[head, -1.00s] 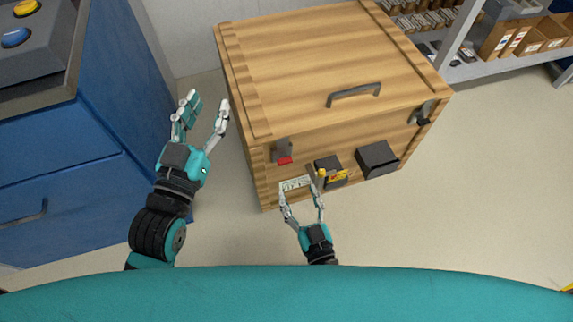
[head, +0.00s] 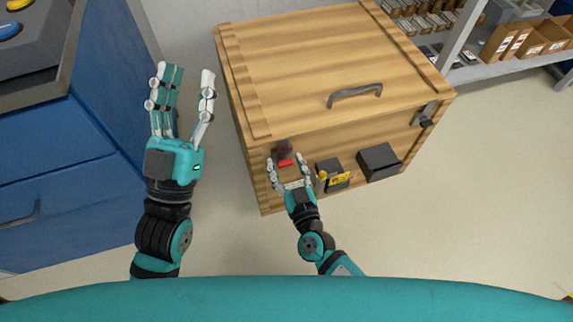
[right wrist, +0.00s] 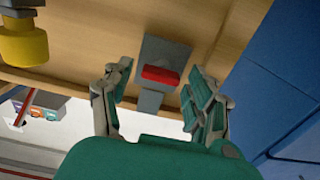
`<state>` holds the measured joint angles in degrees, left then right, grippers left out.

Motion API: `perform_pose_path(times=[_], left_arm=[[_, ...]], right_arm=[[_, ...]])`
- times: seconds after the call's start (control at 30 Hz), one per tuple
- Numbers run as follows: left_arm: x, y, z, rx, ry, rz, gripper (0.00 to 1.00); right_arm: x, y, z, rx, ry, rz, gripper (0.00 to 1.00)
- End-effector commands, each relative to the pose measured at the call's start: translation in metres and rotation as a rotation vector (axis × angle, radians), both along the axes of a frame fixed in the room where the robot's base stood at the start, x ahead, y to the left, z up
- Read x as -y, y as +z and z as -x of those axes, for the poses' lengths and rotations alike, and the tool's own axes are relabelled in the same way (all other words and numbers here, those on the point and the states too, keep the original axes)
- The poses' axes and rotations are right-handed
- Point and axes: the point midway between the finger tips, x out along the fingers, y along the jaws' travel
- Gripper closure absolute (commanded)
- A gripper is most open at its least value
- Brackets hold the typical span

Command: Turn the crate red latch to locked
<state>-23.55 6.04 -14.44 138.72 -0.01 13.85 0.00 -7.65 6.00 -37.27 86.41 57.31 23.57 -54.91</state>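The wooden crate (head: 310,70) stands with its lid down and a dark handle on top. Its red latch (head: 286,162) is on the front face near the left corner, a red tab on a grey plate. In the right wrist view the red tab (right wrist: 160,75) lies crosswise on the plate, between and beyond the fingers. My right gripper (head: 288,168) is open around the latch's sides, with no visible hold on it. In the right wrist view its fingers (right wrist: 160,90) are spread apart. My left gripper (head: 183,82) is open and empty, raised left of the crate.
A dark box with a yellow part (head: 335,176) and another dark box (head: 379,162) stick out of the crate front, right of the latch. A blue cabinet (head: 60,160) stands left. A shelf (head: 510,65) stands at back right. Floor at right is clear.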

Motion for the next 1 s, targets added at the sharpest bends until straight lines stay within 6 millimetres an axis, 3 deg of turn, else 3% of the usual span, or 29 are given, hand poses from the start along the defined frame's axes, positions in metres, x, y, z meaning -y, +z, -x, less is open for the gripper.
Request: perform_pose_path(times=[0.07, 0.37, 0.67, 1.0], left_arm=[[0.0, 0.0, 0.0, 0.0, 0.0, 0.0, 0.6], [0.0, 0.0, 0.0, -0.001, 0.001, -0.001, 0.6], [0.0, -0.001, -0.002, -0.013, 0.001, -0.004, 0.6], [0.001, -0.017, -0.013, -0.123, 0.006, -0.034, 0.6]], right_arm=[[0.0, 0.0, 0.0, 0.0, 0.0, 0.0, 0.54], [0.0, 0.0, 0.0, 0.0, 0.0, 0.0, 0.93], [0.0, 0.0, 0.0, -0.012, 0.0, -0.033, 0.94], [0.001, 0.0, 0.0, -0.079, -0.001, -0.238, 0.94]])
